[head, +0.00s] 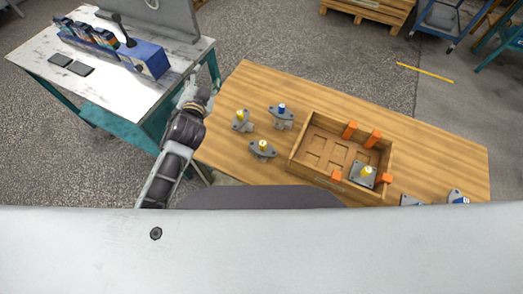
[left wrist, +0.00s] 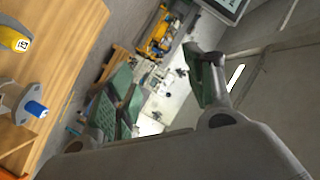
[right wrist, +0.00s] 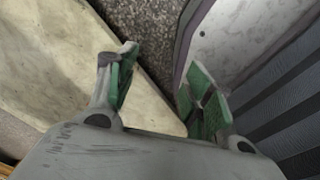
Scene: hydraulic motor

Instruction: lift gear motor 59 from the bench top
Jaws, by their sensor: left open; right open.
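Several grey motors with coloured caps stand on the wooden bench top (head: 440,150). Near its left side are a yellow-capped motor (head: 240,120), a blue-capped motor (head: 281,115) and another yellow-capped motor (head: 262,149). Their number labels are too small to read, so I cannot tell which is 59. The left wrist view shows a yellow cap (left wrist: 14,40) and a blue-capped motor (left wrist: 30,110) at its left edge. My left gripper (head: 196,92) is open and empty beside the bench's left edge. My right gripper (right wrist: 160,95) is open and empty, out of the head view.
A wooden tray (head: 297,150) with orange blocks holds a yellow-capped motor (head: 366,173). More motors, one blue-capped (head: 458,197), are partly hidden at the near right. A white table (head: 40,50) with a blue device (head: 148,60) stands at left. The bench's far side is clear.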

